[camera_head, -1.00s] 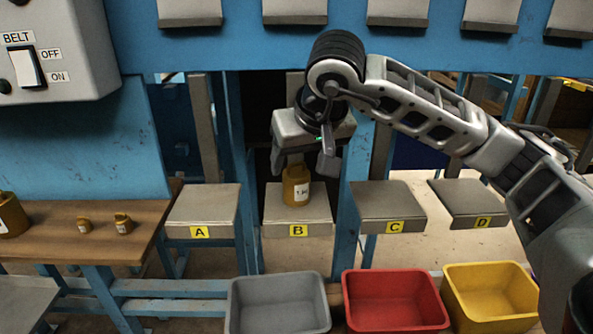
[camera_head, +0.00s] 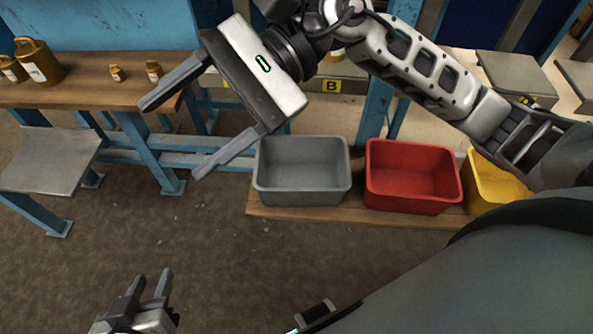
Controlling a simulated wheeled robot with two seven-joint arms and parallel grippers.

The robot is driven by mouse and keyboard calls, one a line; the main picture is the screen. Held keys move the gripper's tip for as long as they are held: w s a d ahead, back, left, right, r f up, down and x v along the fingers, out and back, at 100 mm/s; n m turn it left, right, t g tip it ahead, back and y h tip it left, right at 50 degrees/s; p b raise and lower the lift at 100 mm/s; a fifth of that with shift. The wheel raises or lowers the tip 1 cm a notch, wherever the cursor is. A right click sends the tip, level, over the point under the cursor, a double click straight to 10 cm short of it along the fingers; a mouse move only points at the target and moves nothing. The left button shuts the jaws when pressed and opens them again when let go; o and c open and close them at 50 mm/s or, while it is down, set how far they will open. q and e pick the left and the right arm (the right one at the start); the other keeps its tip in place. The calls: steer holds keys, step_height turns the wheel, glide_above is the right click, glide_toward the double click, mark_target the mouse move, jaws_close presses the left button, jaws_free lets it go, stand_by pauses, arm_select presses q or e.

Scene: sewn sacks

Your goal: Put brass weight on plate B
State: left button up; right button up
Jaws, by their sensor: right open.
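Plate B (camera_head: 352,87) is at the upper middle, mostly covered by my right arm; its yellow B label shows on the front edge. A small bit of the brass weight (camera_head: 335,56) shows on plate B behind the arm; the rest is hidden. My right gripper (camera_head: 171,141) is open and empty, in front of and to the left of the plate, with its fingers pointing down-left and apart from the weight. My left gripper (camera_head: 151,275) is low at the bottom left over the floor, its two fingers apart with nothing between them.
Several brass weights, large (camera_head: 42,64) and small (camera_head: 116,73), stand on the wooden bench (camera_head: 80,97) at left. Grey (camera_head: 300,190), red (camera_head: 412,195) and yellow (camera_head: 490,190) bins stand below the plates. The floor in front is clear.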

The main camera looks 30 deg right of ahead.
steer(key=w+d+r+m+t+y, duration=0.1)
steer(key=w+m+t+y, duration=0.15)
steer(key=m+t, duration=0.8)
steer(key=w+d+r+m+t+y, duration=0.15)
steer(key=m+t+y, duration=0.25)
steer(key=m, duration=1.3)
steer(key=w+d+f+m+t+h, duration=0.25)
steer(key=f+m+h, duration=0.35)
steer(key=m, duration=0.4)
steer(key=w+d+f+m+t+h, duration=0.1)
steer(key=d+f+m+t+h, duration=0.25)
steer(key=f+m+h, duration=0.55)
steer(key=s+d+f+m+g+h, duration=0.1)
steer(key=s+f+m+g+h, duration=0.1)
steer(key=s+f+m+g, duration=0.5)
step_height(320, 180, down, 8)
steer(key=s+m, duration=0.3)
steer(key=m, duration=0.4)
steer(key=shift+d+f, duration=0.15)
steer(key=shift+d, duration=0.25)
steer(key=shift+w, duration=0.1)
